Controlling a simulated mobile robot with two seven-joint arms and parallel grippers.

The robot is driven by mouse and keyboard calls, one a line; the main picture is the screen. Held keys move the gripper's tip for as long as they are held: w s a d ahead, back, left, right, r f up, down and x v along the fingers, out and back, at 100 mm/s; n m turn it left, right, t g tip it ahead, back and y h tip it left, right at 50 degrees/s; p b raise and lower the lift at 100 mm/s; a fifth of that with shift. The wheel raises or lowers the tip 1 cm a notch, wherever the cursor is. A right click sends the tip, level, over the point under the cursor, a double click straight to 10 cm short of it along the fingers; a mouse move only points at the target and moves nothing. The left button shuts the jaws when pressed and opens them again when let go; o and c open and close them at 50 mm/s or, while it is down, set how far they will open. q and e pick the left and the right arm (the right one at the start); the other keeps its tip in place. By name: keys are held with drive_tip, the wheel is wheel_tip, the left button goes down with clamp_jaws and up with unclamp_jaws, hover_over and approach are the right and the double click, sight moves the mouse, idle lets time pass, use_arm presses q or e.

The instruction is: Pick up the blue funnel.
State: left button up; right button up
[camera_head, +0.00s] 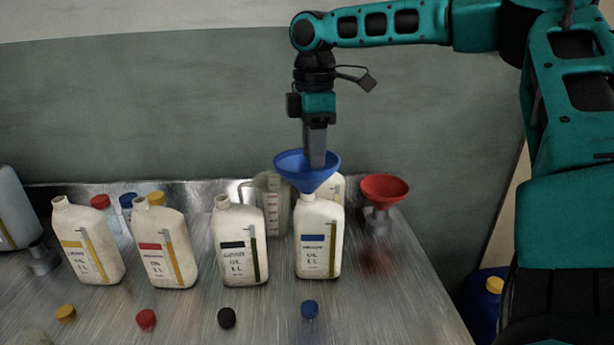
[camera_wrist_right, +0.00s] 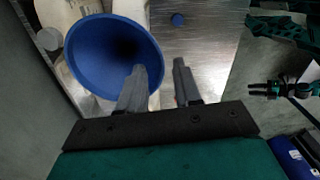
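The blue funnel (camera_head: 308,172) sits on top of the white oil bottle with the blue label (camera_head: 317,245), its spout pointing down at the bottle's neck. My right gripper (camera_head: 315,160) reaches down to the funnel from above. In the right wrist view the wide mouth of the blue funnel (camera_wrist_right: 112,52) faces the camera. The fingers of my right gripper (camera_wrist_right: 160,67) are apart there, one over the funnel's inside and the other just outside its right rim. I cannot tell whether either touches the wall. I do not make out my left gripper.
A red funnel (camera_head: 383,190) stands right of the blue one. A clear measuring jug (camera_head: 272,200) stands behind the bottles. More white oil bottles (camera_head: 165,245) stand to the left. Loose caps, including a blue cap (camera_head: 309,309), lie in front. The wall (camera_head: 200,110) is close behind.

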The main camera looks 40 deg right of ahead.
sight(307, 183)
wheel_tip(307, 183, down, 4)
drive_tip(key=shift+r, duration=0.25)
clamp_jaws()
idle(0.5)
